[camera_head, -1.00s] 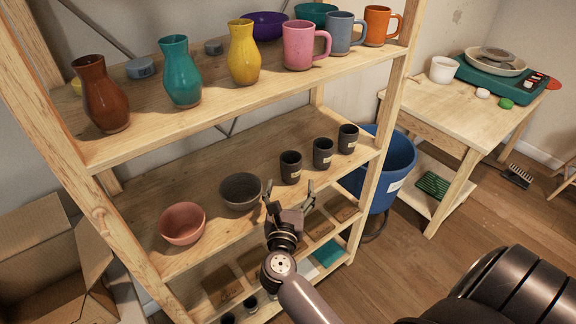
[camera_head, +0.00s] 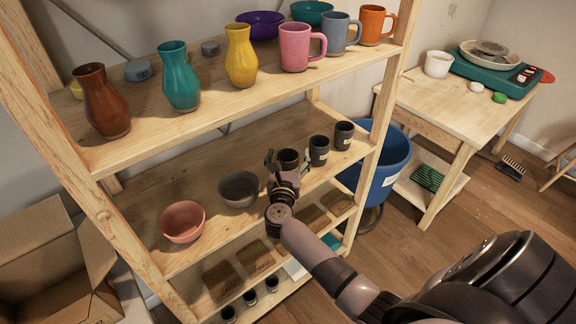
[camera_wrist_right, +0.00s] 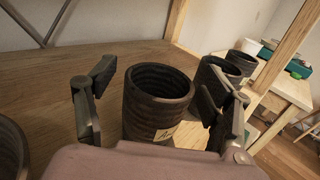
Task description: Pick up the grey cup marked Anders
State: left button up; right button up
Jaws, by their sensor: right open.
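Three dark grey cups stand upright on the middle shelf. The leftmost cup (camera_head: 288,156) is behind my right gripper (camera_head: 286,173), which partly hides it. In the right wrist view this ridged cup (camera_wrist_right: 157,98) stands between the open fingers, with a pale label that seems to begin with "A"; the rest is cut off. The fingers lie to either side of it, with no visible grip. The middle cup (camera_head: 319,150) and the right cup (camera_head: 344,135) stand to its right; their labels are too small to read. My left gripper is not in view.
A grey bowl (camera_head: 239,188) and a pink bowl (camera_head: 183,221) stand left of the cups. The upper shelf (camera_head: 215,117) above holds vases and mugs. A blue bucket (camera_head: 388,165) stands right of the rack, near a wooden table (camera_head: 440,105).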

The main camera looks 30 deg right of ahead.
jog(key=shift+a, duration=0.1)
jog(key=shift+c, duration=0.3)
jog(key=shift+r, duration=0.1)
jog(key=c, duration=1.4)
